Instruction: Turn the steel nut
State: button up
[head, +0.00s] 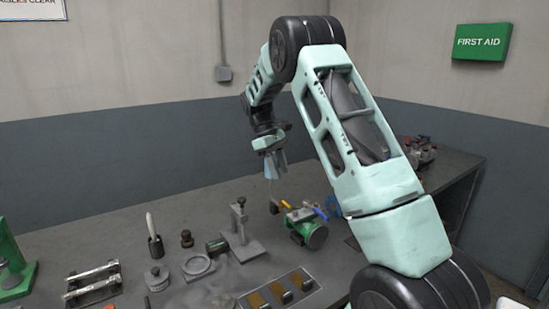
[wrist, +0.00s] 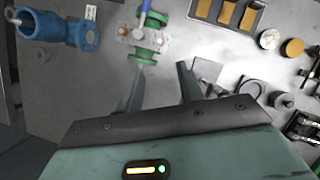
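I cannot make out the steel nut with certainty in either view. My gripper (head: 271,172) hangs above the bench in the head view, its two fingers pointing down. In the wrist view its fingers (wrist: 161,67) stand well apart with nothing between them. A green valve body (head: 313,237) with a yellow handle and a blue handle lies below and right of my gripper in the head view. In the wrist view the green part (wrist: 147,54) shows just beyond the fingertips. A grey steel stand (head: 240,225) with an upright post stands left of the valve.
A plate with several brass-coloured blocks (head: 278,290) lies at the front. A ring-shaped part (head: 198,264), a brush in a black cup (head: 156,245) and a green press (head: 14,265) stand left. A blue fitting (wrist: 45,25) is in the wrist view. The back left bench is clear.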

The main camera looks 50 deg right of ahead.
jog(key=v, duration=0.4)
jog(key=shift+w+r, duration=0.15)
jog(key=shift+r, duration=0.1)
jog(key=shift+a, duration=0.15)
jog(key=s+a+n+t, duration=0.1)
jog(key=s+a, duration=0.2)
jog(key=a, duration=1.1)
jog(key=s+a+n+t, duration=0.1)
jog(key=s+a+n, duration=0.1)
jog(key=a, duration=1.2)
jog(key=s+a+f+n+t+y, duration=0.1)
jog(key=s+a+f, duration=0.2)
jog(key=s+a, duration=0.95)
jog(key=s+a+f+n+t, duration=0.1)
jog(key=s+a+f, duration=0.1)
jog(key=s, duration=1)
jog(key=shift+s+a+f+y, duration=0.2)
jog(key=shift+s+f+y, duration=0.1)
jog(key=shift+s+f, duration=0.1)
